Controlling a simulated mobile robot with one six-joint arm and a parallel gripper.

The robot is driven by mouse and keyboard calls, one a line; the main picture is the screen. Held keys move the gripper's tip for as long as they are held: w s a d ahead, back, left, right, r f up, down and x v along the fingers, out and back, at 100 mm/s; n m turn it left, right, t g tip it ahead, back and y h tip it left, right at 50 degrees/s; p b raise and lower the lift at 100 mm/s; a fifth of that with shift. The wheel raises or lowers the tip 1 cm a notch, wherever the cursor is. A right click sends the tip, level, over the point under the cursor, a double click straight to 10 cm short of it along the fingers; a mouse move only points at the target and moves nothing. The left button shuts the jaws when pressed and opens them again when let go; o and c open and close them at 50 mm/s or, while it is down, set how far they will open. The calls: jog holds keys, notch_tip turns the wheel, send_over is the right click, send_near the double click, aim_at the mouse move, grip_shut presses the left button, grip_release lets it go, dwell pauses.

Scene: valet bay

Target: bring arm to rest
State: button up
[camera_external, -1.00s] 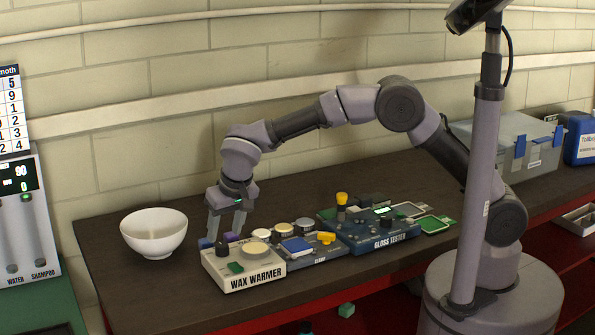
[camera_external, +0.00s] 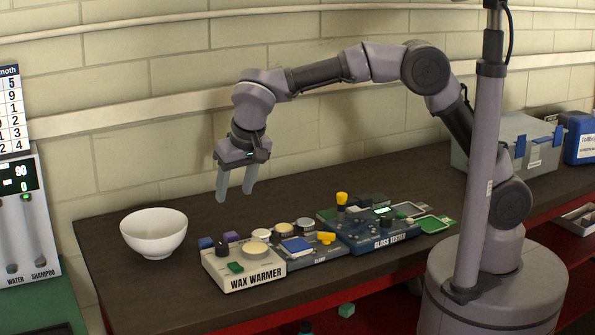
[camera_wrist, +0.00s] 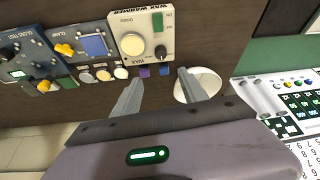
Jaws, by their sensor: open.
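My gripper (camera_external: 235,186) is raised above the left part of the dark workbench (camera_external: 110,250), with its fingers pointing down, apart and empty. In the external view it is above and behind the wax warmer (camera_external: 243,267), and right of and above the white bowl (camera_external: 153,233). In the wrist view the two fingers (camera_wrist: 158,88) are spread with nothing between them. There the wax warmer (camera_wrist: 141,38) lies beyond the fingertips and the bowl (camera_wrist: 197,84) shows partly behind the right finger. My arm is bent in an arch over the bench.
The clamp unit (camera_external: 318,259) and gloss tester (camera_external: 385,243) stand in a row right of the wax warmer. A grey case (camera_external: 510,145) and a blue jug (camera_external: 580,138) stand at the far right. A pale block wall (camera_external: 140,90) runs behind the bench. The air around my gripper is clear.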

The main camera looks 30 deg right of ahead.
jog(key=w+d+r+m+b, duration=0.1)
jog(key=w+d+r, duration=0.15)
jog(key=d, duration=0.75)
jog(key=w+d+r+m, duration=0.1)
jog(key=w+d+r, duration=0.15)
jog(key=d, duration=0.85)
jog(key=s+d+m+y, duration=0.1)
jog(key=s+d, duration=0.2)
jog(key=d, duration=0.5)
jog(key=s+d+m, duration=0.1)
jog(key=s+d, duration=0.3)
jog(key=d, duration=0.3)
jog(key=s+d+f+m+t+b, duration=0.1)
jog(key=s+d+f, duration=0.3)
jog(key=s+d, duration=0.3)
jog(key=shift+s+d+f+m, duration=0.3)
jog(key=shift+s+m, duration=0.1)
jog(key=shift+s, duration=0.25)
jog(key=shift+c, duration=0.4)
